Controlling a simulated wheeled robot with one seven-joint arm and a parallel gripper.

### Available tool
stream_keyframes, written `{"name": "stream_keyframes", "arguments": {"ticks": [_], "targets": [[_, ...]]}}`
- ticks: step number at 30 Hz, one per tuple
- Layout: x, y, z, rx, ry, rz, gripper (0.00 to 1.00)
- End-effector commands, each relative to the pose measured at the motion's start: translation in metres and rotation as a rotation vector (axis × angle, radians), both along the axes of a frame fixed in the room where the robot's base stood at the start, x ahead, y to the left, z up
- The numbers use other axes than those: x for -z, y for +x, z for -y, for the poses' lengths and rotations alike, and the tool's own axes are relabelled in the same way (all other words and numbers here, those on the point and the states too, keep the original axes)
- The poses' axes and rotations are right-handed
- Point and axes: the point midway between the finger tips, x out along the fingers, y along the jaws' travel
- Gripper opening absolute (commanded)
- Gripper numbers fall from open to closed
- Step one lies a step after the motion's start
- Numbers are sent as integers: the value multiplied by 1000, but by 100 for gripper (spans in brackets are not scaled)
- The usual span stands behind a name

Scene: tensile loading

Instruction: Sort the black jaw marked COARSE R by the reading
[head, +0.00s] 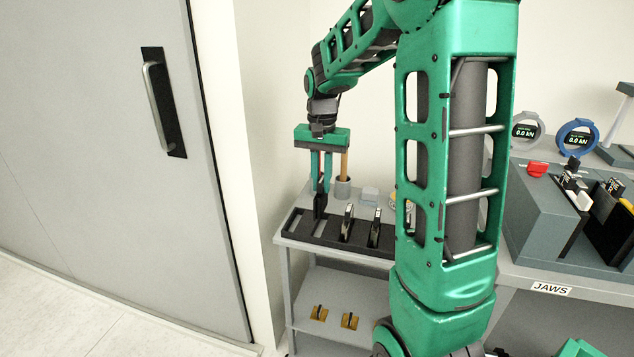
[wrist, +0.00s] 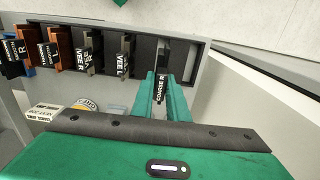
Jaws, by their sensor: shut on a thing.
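My gripper (head: 321,190) is shut on the black jaw (head: 319,207) marked COARSE R. In the wrist view the jaw (wrist: 161,91) shows its white lettering between the two green fingers (wrist: 160,80). The jaw hangs upright at the left end of the dark slotted rack (head: 329,238) on the small grey cart. The rack (wrist: 194,50) also shows in the wrist view, with the jaw over or in its end slot. I cannot tell whether the jaw touches the slot floor.
Jaws marked VEE L (wrist: 124,62) and VEE R (wrist: 86,58) stand in the rack beside mine. Orange-backed jaws (wrist: 51,50) stand farther left. Two round displays (head: 525,131) and (head: 577,136) read 0.0 kN. A wooden-handled brush (head: 344,170) stands behind the rack. A grey door (head: 100,150) is at left.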

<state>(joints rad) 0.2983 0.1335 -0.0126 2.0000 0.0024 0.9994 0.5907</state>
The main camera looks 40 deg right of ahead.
Motion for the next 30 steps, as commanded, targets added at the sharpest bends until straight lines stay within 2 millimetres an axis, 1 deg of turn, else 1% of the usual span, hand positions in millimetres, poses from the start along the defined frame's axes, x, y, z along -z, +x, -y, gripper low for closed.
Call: {"name": "stream_keyframes", "arguments": {"ticks": [5, 12, 16, 21, 30], "targets": [[8, 1, -2, -3, 0, 0, 0], [26, 2, -4, -6, 0, 0, 0], [33, 2, -6, -8, 0, 1, 0], [37, 2, -5, -8, 0, 3, 0], [37, 2, -6, -8, 0, 3, 0]]}}
